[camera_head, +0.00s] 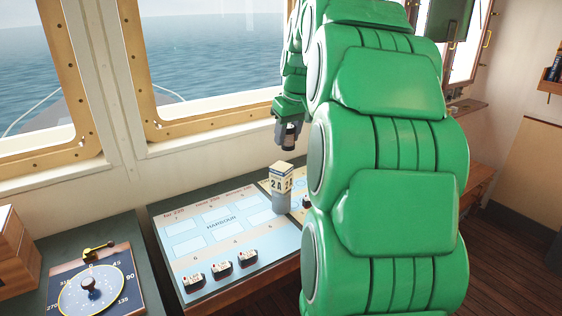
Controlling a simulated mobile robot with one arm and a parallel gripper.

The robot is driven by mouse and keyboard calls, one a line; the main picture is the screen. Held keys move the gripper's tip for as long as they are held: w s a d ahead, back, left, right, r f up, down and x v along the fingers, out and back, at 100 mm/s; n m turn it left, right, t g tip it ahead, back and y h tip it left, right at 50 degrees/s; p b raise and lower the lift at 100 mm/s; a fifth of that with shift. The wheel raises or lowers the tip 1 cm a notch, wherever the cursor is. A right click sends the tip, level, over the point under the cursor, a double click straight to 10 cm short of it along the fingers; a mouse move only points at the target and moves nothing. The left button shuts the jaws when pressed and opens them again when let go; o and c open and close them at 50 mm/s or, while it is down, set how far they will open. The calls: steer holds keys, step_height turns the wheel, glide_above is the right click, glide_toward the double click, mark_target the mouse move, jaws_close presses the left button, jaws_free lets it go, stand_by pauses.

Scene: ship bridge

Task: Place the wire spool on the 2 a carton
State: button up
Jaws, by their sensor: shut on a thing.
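The carton marked 2 A (281,179), cream with a yellowish band, stands upright on the chart board, with a grey part at its lower end. My gripper (289,140) is above the carton, near the window wall, pointing down. It is shut on a small dark, cylinder-like thing (288,144), which looks like the wire spool. The gripper's fingers hide part of it and its details are too small to tell. A clear gap shows between the held thing and the carton top in this view.
A round dial (91,290) with a knob and brass lever is at the left. Windows are behind. My green arm hides the board's right side.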

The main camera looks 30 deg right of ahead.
steer(key=w+d+f, duration=0.2)
steer(key=w+f, duration=0.1)
steer(key=w, duration=0.1)
steer(key=w+d+f, duration=0.1)
steer(key=w+f, duration=0.2)
steer(key=w, duration=0.1)
steer(key=w+d+f, duration=0.2)
steer(key=w+f, duration=0.1)
steer(key=shift+w+d+f, duration=0.25)
steer(key=shift+w+d, duration=0.05)
steer(key=shift+w, duration=0.1)
steer(key=shift+w+f, duration=0.15)
steer(key=shift+f, duration=1.5)
steer(key=shift+f, duration=0.1)
steer(key=o, duration=1.1)
steer(key=shift+c, duration=0.2)
steer(key=v, duration=1.2)
